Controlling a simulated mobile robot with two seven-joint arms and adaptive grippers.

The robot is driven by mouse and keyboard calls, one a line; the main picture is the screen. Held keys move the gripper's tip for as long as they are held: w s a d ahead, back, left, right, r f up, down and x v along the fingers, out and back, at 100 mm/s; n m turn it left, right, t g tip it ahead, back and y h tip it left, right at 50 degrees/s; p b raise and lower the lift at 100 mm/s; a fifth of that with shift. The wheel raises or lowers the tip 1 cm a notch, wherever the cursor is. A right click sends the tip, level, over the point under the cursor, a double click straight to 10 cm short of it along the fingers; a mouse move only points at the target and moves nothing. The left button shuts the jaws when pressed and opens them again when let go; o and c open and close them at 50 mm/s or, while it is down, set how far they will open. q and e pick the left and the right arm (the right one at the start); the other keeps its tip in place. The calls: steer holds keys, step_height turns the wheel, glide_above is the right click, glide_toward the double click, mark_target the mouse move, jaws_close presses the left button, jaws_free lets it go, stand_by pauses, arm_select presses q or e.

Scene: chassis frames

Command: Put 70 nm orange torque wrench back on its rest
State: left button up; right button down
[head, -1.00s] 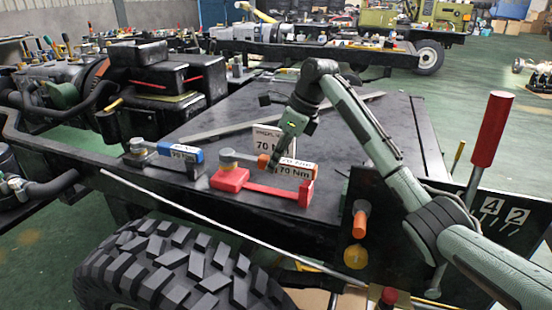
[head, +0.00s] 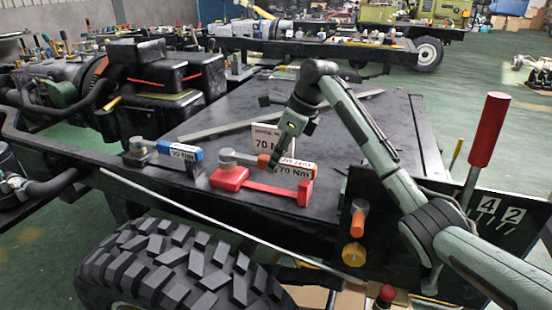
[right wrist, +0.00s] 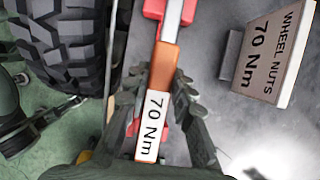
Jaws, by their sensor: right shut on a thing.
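The orange torque wrench (head: 263,160) has a grey head, an orange section and a white "70 Nm" label on its handle. It lies along the red rest (head: 228,180), its head over the left block and its handle over the right one. Whether it touches the rest all along, I cannot tell. My right gripper (head: 278,158) is shut on the handle from above. In the right wrist view the fingers (right wrist: 156,92) sit either side of the wrench (right wrist: 163,66), near the label, with red rest parts (right wrist: 189,10) beneath. My left gripper is not in view.
A white "Wheel nuts 70 Nm" sign (head: 268,140) stands just behind the wrench. A blue torque wrench (head: 187,152) lies to the left. A large tyre (head: 185,265) is below the front edge. A red-handled tool (head: 489,130) stands upright at right. The black top behind is mostly clear.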

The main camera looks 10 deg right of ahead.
steer(key=shift+f, duration=0.8)
stand_by(0.9)
steer(key=c, duration=1.3)
jaws_free()
steer(key=shift+c, duration=0.2)
steer(key=shift+o, duration=0.7)
steer(key=shift+f, duration=0.1)
steer(key=shift+r, duration=3.55)
